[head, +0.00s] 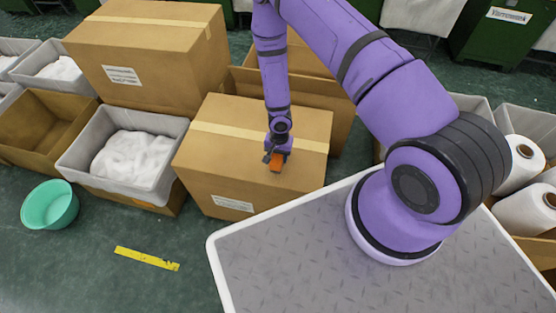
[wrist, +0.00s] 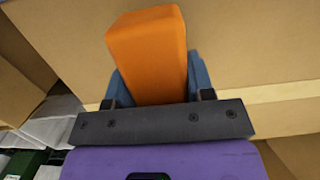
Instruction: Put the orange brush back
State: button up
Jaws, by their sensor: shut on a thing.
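The orange brush (wrist: 148,50) shows in the wrist view as a plain orange block between the two blue-grey fingers. My gripper (wrist: 157,85) is shut on it. In the head view my gripper (head: 275,158) points down, with the orange brush (head: 276,163) at its tip. They appear over the top of a closed cardboard box (head: 215,165). I cannot tell whether the brush touches the box. No bristles can be made out.
A larger closed carton (head: 150,55) stands at the back left. A grey-lined box (head: 80,160) holds white material. A green basin (head: 50,205) and a yellow strip (head: 147,258) lie on the floor.

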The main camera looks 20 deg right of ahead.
jog(key=shift+s+f, duration=0.1)
jog(key=shift+f, duration=1.35)
jog(key=shift+c, duration=0.3)
jog(key=o, duration=1)
jog(key=shift+c, duration=0.2)
jog(key=r, duration=0.4)
jog(key=w+r, duration=0.1)
jog(key=r, duration=0.3)
jog(key=d+r, duration=0.1)
jog(key=r, duration=0.3)
jog(key=shift+w, duration=0.25)
